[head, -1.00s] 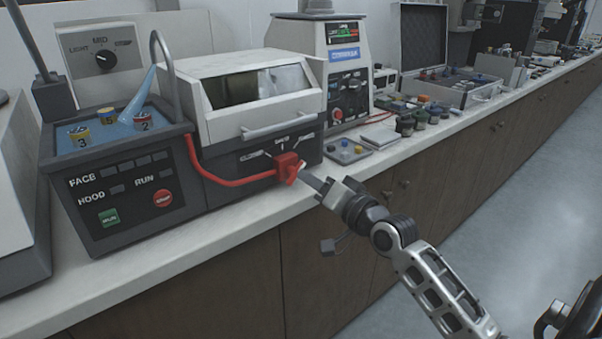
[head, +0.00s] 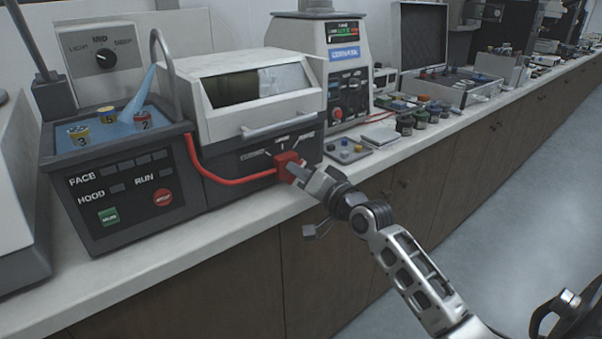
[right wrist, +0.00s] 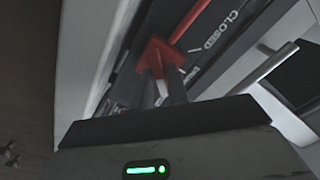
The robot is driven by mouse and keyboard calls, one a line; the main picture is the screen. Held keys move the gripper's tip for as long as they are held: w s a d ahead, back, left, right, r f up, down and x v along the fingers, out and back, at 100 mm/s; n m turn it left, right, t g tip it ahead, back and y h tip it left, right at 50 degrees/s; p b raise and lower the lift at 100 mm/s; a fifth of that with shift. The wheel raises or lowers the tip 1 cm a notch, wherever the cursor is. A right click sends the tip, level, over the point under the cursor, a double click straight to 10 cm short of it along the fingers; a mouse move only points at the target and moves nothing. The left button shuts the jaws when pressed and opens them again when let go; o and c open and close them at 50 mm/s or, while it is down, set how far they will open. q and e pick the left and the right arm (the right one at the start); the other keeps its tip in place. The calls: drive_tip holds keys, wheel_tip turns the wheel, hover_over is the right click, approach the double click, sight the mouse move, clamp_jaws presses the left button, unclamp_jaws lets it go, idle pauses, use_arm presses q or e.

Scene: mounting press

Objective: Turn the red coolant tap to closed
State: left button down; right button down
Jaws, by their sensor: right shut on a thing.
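The red coolant tap (head: 286,164) sits on the dark front panel of the white-hooded machine (head: 245,95). A red hose runs left from it. My right gripper (head: 294,171) is shut on the tap's red handle. In the right wrist view, the fingers (right wrist: 166,88) reach to the red tap (right wrist: 160,55), and the word CLOSED shows on the panel beside it. The fingers hide part of the handle, and I cannot read exactly which mark it points to. My left gripper is not in view.
A basin (head: 120,130) with numbered mounts in blue liquid stands left of the hood. Dark jars (head: 405,123) and an open case (head: 450,85) stand farther right. The space before the counter is clear.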

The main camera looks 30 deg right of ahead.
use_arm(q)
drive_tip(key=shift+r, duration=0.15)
use_arm(e)
drive_tip(key=shift+n+p, duration=0.35)
drive_tip(key=shift+n, duration=0.25)
drive_tip(key=n+p, duration=0.1)
drive_tip(key=n, duration=0.2)
drive_tip(key=shift+r+p, duration=0.15)
drive_tip(key=shift+p, duration=0.2)
drive_tip(key=n+p, duration=0.2)
drive_tip(key=n, duration=0.2)
drive_tip(key=shift+a, duration=0.1)
drive_tip(key=shift+n+p, duration=0.5)
drive_tip(key=shift+n, duration=0.3)
drive_tip(key=n+p, duration=0.1)
drive_tip(key=n, duration=0.3)
drive_tip(key=shift+a+n+p, duration=0.15)
drive_tip(key=shift+n+p, duration=0.15)
drive_tip(key=shift+p, duration=0.1)
drive_tip(key=shift+n, duration=0.7)
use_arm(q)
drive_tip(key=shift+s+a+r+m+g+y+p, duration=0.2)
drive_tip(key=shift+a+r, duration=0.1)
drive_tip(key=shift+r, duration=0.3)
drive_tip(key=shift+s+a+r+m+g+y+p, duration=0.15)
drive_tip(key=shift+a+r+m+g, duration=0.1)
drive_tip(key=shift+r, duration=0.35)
use_arm(e)
drive_tip(key=shift+f+n, duration=0.2)
drive_tip(key=shift+n, duration=0.7)
